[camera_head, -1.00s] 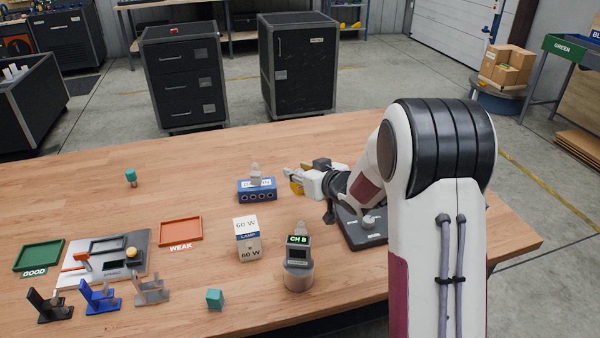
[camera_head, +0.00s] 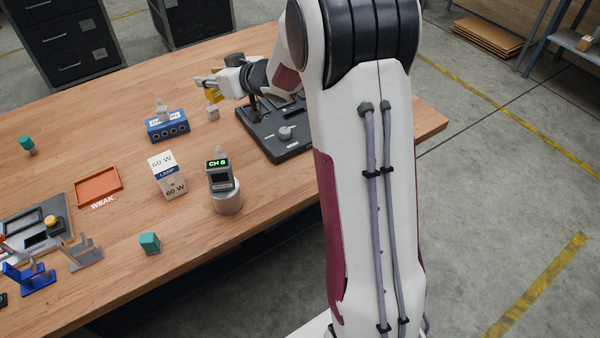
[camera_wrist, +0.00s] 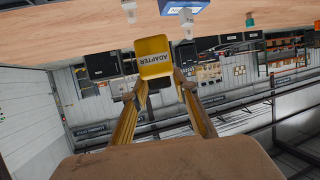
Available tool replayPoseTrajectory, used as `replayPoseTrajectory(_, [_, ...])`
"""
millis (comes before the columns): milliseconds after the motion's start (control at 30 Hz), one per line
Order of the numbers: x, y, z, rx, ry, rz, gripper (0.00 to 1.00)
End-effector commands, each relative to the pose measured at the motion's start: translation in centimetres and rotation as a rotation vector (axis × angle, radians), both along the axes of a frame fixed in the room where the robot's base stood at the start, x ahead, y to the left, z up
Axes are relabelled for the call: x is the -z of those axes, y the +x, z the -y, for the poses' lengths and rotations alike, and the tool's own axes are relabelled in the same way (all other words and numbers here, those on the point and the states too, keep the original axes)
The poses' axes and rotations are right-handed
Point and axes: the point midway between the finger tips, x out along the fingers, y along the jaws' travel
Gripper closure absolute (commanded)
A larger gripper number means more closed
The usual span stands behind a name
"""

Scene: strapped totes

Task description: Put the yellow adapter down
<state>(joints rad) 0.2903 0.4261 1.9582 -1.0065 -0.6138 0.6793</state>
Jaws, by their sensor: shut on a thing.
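The yellow adapter (camera_wrist: 154,57), labelled ADAPTER, sits between the two fingertips of my gripper (camera_wrist: 157,90) in the wrist view. My gripper is shut on it and clear of the tabletop. In the head view the adapter (camera_head: 213,97) shows as a small yellow patch at my gripper (camera_head: 209,84), partly hidden by the fingers. It is over the far part of the table, right of the blue socket box (camera_head: 168,130). A small pale grey piece (camera_head: 212,112) stands on the wood just below it in the picture.
A dark panel with a knob (camera_head: 275,130) lies under my arm. The lamp carton (camera_head: 167,175), the CH B meter on a round base (camera_head: 226,190), a teal block (camera_head: 150,243) and the orange WEAK tray (camera_head: 98,185) are nearer. Bare wood (camera_head: 110,125) lies left of the blue box.

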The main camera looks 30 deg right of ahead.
Motion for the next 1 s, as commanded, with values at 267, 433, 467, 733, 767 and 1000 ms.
replayPoseTrajectory(267, [-0.2, -3.4, 4.1, -0.020, 0.002, 0.000, 1.00])
replayPoseTrajectory(433, [-0.2, -6.1, 6.3, -0.040, 0.001, -0.001, 1.00])
replayPoseTrajectory(467, [-0.3, -6.5, 6.6, -0.044, 0.001, -0.001, 1.00])
replayPoseTrajectory(733, [-0.2, -11.3, 9.2, -0.080, 0.002, -0.002, 1.00])
replayPoseTrajectory(767, [-0.1, -11.9, 9.5, -0.084, 0.002, -0.003, 1.00])
replayPoseTrajectory(1000, [0.0, -16.4, 10.8, -0.119, 0.003, -0.003, 1.00])
